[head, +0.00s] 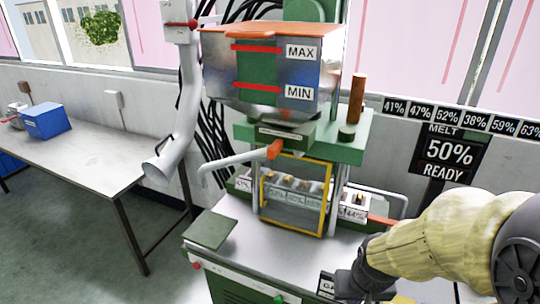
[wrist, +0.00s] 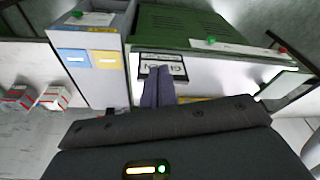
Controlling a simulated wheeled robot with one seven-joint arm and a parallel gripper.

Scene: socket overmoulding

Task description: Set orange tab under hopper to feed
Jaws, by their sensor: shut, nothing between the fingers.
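The hopper (head: 265,75) is a metal box with an orange rim, a green sight strip and red MAX and MIN lines. Below it, a small orange tab (head: 274,149) sticks out at the front of a dark labelled plate (head: 287,138). The plate's lettering is too small to read. My gripper (head: 345,286) is low at the front right of the machine, well below and apart from the tab. In the wrist view its dark fingers (wrist: 158,88) are together and empty, over a small black-and-white label (wrist: 162,66). The tab does not show in the wrist view.
A yellow-framed guard (head: 296,233) stands below the hopper, with a bent grey handle (head: 240,160) at left. A brown upright rod (head: 357,98) is at right. A screen (head: 449,150) reads MELT 50% READY. A side table (head: 60,150) holds a blue box (head: 46,121).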

